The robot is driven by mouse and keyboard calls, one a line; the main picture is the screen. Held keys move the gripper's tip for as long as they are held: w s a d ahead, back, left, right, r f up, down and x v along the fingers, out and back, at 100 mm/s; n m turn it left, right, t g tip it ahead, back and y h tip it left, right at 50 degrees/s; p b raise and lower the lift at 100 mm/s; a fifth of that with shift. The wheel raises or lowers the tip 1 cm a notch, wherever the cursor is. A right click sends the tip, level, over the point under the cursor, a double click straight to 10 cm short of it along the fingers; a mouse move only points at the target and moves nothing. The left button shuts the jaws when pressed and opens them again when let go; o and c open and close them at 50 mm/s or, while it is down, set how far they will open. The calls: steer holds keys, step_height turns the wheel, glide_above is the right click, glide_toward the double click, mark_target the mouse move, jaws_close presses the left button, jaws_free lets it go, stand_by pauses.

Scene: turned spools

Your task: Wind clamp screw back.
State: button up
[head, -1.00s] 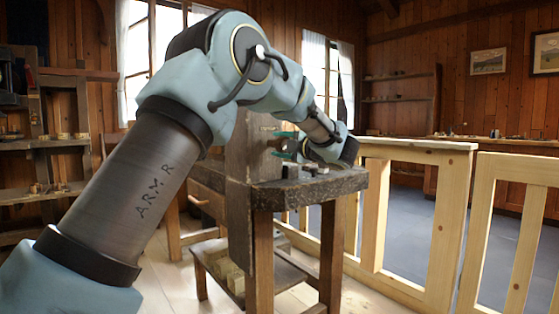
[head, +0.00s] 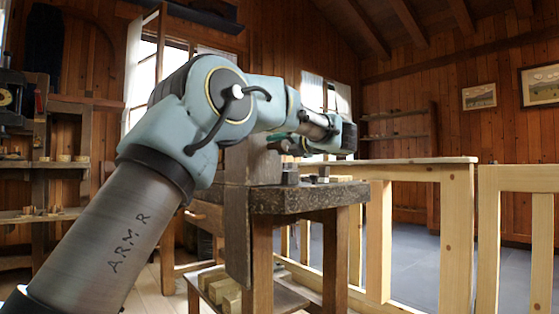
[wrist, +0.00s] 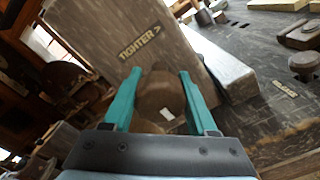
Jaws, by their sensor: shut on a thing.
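My gripper (wrist: 159,74) has its two teal fingers either side of a brown, rounded screw knob (wrist: 160,97) and is shut on it. Behind the knob stands a grey wooden block (wrist: 120,35) marked "TIGHTER >". In the head view my gripper (head: 296,145) is small, beside the top of the bench's wooden upright (head: 238,165). The screw's thread and the far side of the knob are hidden.
The bench top (head: 310,193) carries small dark and pale pieces (head: 318,179). Several loose pieces also show at upper right in the wrist view. A pale wooden railing (head: 420,170) stands right of the bench. Wooden blocks (head: 220,285) lie on the lower shelf.

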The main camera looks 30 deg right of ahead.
steer(key=n+b, duration=0.4)
steer(key=b, duration=0.1)
steer(key=shift+w+a+f+n, duration=0.2)
steer(key=shift+w+a+n, duration=0.1)
steer(key=shift+n, duration=0.1)
steer(key=n+b, duration=0.2)
steer(key=shift+n+b, duration=0.3)
steer(key=shift+n, duration=0.1)
steer(key=n+b, duration=0.4)
steer(key=n, duration=0.1)
steer(key=shift+d+r, duration=0.1)
steer(key=shift+n, duration=0.4)
steer(key=o, duration=1.4)
steer(key=shift+s+d, duration=0.1)
steer(key=shift+c, duration=0.2)
